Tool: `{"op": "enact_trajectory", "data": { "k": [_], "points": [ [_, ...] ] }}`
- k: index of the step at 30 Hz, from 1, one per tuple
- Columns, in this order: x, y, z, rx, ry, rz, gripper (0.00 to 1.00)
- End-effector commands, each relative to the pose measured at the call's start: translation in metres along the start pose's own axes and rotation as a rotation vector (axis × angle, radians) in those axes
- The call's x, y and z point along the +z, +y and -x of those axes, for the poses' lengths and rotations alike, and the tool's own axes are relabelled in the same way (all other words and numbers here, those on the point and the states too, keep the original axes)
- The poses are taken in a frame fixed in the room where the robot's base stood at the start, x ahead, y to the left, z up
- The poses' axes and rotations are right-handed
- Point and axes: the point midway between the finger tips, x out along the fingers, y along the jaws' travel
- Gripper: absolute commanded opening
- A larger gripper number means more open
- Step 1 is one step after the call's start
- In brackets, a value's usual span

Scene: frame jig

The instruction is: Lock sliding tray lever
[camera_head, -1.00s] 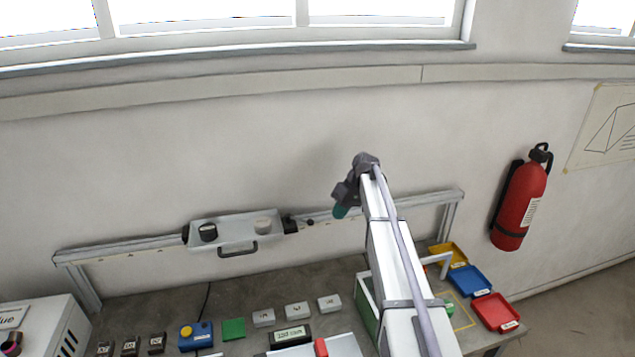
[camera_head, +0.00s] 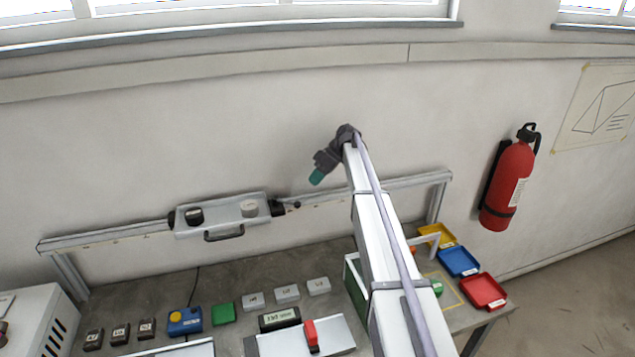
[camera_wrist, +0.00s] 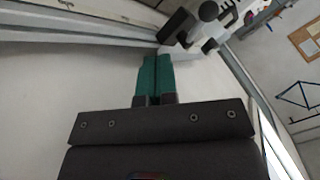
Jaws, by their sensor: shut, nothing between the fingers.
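The sliding tray (camera_head: 222,226) is a light grey plate with a black handle (camera_head: 224,234), mounted on the rail at the back of the bench. It carries a black knob and a pale round piece. A small dark lever (camera_head: 290,206) with a round end sits at the tray's right edge on the rail. My gripper (camera_head: 317,177) has teal fingers and is above the rail, up and to the right of the lever, apart from it. In the wrist view its fingers (camera_wrist: 155,78) are together and empty, with the white wall behind.
The rail (camera_head: 110,240) runs along the wall on end posts. Below lie a blue box with a yellow button (camera_head: 185,321), a green block (camera_head: 223,313), several grey blocks and a red switch (camera_head: 311,335). Coloured trays (camera_head: 458,262) and a fire extinguisher (camera_head: 508,180) are at right.

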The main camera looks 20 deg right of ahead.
Motion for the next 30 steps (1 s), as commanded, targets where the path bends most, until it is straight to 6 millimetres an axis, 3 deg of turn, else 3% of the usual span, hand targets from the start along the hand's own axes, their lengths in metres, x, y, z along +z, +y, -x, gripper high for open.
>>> {"op": "enact_trajectory", "data": {
  "k": [1,8,10,15,30],
  "points": [
    [0.005,0.003,-0.019,-0.001,-0.001,0.001,0.0],
    [0.005,0.003,-0.07,-0.001,-0.001,0.001,0.0],
    [-0.001,-0.016,-0.067,-0.001,-0.001,0.0,0.0],
    [-0.003,-0.036,-0.075,-0.001,-0.001,0.0,0.0],
    [-0.003,-0.039,-0.077,0.004,0.004,-0.009,0.0]
  ]
}}
